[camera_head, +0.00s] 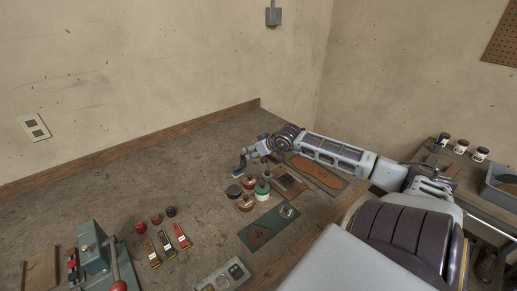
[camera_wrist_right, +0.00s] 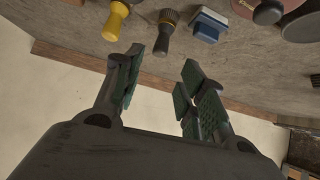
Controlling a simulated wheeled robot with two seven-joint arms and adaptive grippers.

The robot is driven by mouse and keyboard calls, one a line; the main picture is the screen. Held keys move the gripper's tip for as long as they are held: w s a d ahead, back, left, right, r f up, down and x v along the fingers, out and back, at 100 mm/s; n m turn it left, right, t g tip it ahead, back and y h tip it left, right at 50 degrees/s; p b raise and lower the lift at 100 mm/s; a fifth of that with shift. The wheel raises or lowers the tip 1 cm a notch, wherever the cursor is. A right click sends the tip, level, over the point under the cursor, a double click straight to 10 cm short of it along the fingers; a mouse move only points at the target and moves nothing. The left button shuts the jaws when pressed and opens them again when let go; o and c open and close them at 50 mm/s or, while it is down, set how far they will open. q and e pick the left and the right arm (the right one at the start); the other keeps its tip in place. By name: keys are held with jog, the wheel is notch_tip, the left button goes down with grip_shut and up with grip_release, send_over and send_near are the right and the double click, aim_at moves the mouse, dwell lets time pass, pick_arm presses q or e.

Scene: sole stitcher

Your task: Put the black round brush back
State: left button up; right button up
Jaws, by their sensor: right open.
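The black round brush (camera_wrist_right: 166,32) shows in the right wrist view near the top edge, between a yellow-handled brush (camera_wrist_right: 116,20) and a blue block-shaped item (camera_wrist_right: 208,25). I cannot tell whether it stands or lies. My right gripper (camera_wrist_right: 162,68) is open and empty, its two green-padded fingers apart. The brush appears beyond the fingertips, not between them. In the head view the right gripper (camera_head: 247,155) is over the back of the workbench, near the blue item (camera_head: 237,171); the brush cannot be made out there. My left gripper is out of view.
Around the right gripper on the bench (camera_head: 130,190) are round tins, a green-topped jar (camera_head: 262,188) and a brown sole (camera_head: 317,176). A green mat (camera_head: 268,228) lies nearer. A green machine (camera_head: 93,250) stands front left. The bench's back left is clear.

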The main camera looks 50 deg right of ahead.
jog(key=shift+v, duration=2)
dwell(0.3)
